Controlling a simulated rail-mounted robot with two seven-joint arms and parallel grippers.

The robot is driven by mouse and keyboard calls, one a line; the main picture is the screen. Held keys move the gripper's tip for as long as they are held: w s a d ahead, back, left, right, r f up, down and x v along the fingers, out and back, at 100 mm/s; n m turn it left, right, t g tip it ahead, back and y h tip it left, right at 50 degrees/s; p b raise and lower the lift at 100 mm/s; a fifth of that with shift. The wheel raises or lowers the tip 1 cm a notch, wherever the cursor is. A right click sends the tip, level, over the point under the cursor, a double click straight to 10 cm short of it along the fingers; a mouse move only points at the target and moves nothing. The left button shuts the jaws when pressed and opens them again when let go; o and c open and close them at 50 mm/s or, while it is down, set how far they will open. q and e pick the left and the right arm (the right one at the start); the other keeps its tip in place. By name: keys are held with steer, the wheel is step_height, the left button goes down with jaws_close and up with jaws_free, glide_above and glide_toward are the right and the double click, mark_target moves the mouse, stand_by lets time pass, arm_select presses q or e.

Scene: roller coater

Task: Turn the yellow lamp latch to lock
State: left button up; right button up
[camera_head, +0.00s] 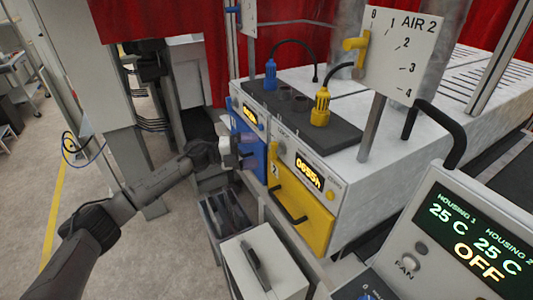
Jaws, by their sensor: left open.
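The yellow lamp unit (301,212) has a yellow front with a black bar handle (288,204) and a lit display (307,172). A small yellow piece marked 2 (275,170) sits at its upper left edge; I cannot tell whether this is the latch or how it is turned. My left arm comes in from the lower left. My left gripper (243,158) is open in front of the blue unit (248,143), left of the yellow front. Its fingertips are small and partly hidden, so contact is unclear. My right gripper is out of view.
Open grey bins (224,214) and a white box with a black handle (266,268) stand below the units. A control panel (465,235) reading OFF fills the lower right. The AIR 2 sign (400,50) with a yellow lever (355,44) stands above.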

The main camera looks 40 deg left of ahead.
arm_select(q)
steer(key=b+v, duration=0.1)
steer(key=v, duration=0.6)
steer(key=shift+s+a, duration=0.1)
steer(key=shift+s, duration=0.05)
stand_by(0.4)
